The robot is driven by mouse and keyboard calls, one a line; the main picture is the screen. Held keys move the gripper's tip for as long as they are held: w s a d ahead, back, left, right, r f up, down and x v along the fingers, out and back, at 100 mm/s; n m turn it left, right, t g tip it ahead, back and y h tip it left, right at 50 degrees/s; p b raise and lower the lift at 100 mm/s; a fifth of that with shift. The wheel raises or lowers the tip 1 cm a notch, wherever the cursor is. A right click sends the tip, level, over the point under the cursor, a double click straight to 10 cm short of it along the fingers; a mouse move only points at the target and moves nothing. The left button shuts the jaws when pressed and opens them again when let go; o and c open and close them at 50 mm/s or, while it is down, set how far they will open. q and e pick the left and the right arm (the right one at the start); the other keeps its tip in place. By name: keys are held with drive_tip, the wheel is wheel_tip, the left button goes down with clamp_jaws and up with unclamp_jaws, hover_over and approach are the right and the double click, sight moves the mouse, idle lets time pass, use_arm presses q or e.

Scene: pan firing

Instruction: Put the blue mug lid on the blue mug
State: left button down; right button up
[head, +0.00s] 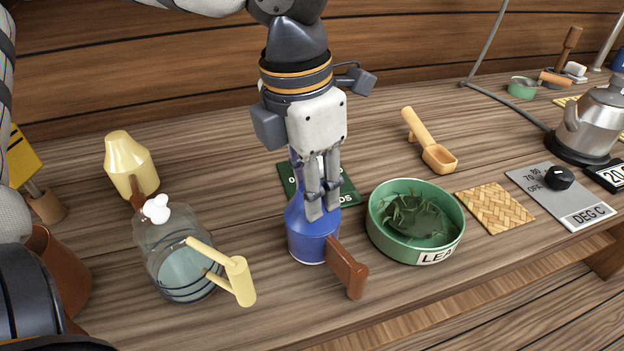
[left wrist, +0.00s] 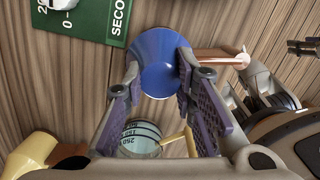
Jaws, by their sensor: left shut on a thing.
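The blue mug (head: 313,246) stands upright near the front of the wooden table, with its brown handle (head: 348,268) to the front right. The blue mug lid (head: 297,214), a cone with a narrow top, is over the mug's mouth and looks in line with it. I cannot tell whether it is fully seated. My left gripper (head: 322,210) points down from above and is shut on the lid, hiding part of it. In the left wrist view the blue cone (left wrist: 157,62) sits between the pads of my left gripper (left wrist: 158,82). My right gripper is not in view.
A glass jar (head: 170,240) with a yellow handle and a yellow cone-topped vessel (head: 128,160) stand left. A green bowl (head: 416,250) of leaves is close right of the mug. A green card (head: 349,190) lies behind; a woven mat (head: 495,207) and kettle (head: 597,120) are right.

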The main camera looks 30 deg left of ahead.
use_arm(q)
drive_tip(key=c, duration=1.2)
unclamp_jaws()
drive_tip(key=shift+c, duration=0.2)
wheel_tip(320, 180, up, 12)
drive_tip(key=s, duration=0.1)
drive_tip(key=shift+a, duration=0.3)
drive_tip(key=shift+s, duration=0.1)
